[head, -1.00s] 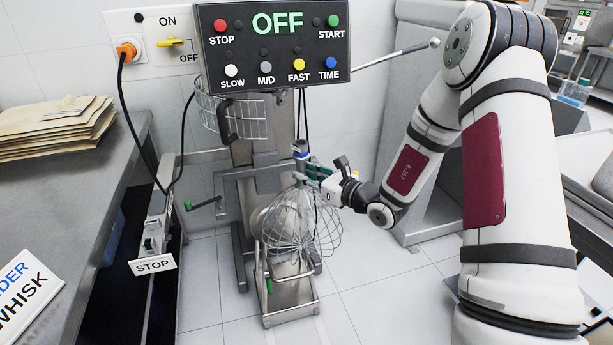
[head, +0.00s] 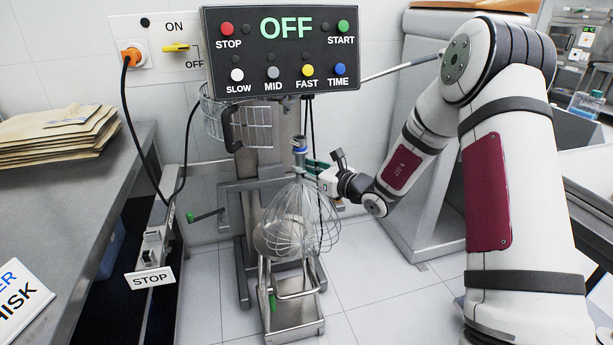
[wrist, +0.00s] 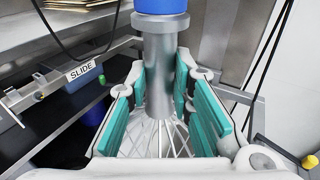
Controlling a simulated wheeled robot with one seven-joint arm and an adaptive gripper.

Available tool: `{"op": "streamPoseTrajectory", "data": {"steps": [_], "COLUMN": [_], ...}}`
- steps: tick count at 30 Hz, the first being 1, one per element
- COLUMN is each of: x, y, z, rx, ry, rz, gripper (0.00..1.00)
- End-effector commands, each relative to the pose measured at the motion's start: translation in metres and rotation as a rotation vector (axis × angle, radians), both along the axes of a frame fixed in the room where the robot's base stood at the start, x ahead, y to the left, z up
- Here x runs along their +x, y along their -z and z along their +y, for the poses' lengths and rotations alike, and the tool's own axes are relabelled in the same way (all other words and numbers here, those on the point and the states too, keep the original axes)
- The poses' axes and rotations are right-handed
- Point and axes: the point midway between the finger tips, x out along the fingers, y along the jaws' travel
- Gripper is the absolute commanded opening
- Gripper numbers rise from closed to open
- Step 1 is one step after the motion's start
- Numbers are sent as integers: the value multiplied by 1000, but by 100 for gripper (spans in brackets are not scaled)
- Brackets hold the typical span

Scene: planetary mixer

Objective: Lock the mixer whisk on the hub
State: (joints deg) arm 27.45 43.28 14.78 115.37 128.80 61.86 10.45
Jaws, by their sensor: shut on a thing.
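The wire whisk (head: 296,222) hangs upright, its metal shaft pointing up with a blue collar (head: 299,145) on top. My gripper (head: 314,170) comes from the right and is shut on the whisk's shaft. In the wrist view the metal shaft (wrist: 159,75) stands between the teal finger pads (wrist: 160,112), with the blue collar (wrist: 160,5) above and the wires below. The mixer (head: 250,190) stands behind the whisk, with its control panel (head: 281,50) reading OFF. The hub cannot be made out; the panel covers the mixer's upper part.
A wire guard (head: 245,125) sits left above the whisk. A low metal frame (head: 293,318) stands beneath it. A grey cabinet (head: 425,130) stands behind my arm.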

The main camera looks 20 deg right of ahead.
Motion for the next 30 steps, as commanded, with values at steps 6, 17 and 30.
{"op": "streamPoseTrajectory", "data": {"steps": [6, 17, 30], "x": [19, 48, 82], "y": [-1, -1, -2], "z": [1, 1, 1], "rx": [0, 0, 1], "ry": [-2, -2, -2], "rz": [-8, -7, -7], "gripper": [0, 0, 0]}}
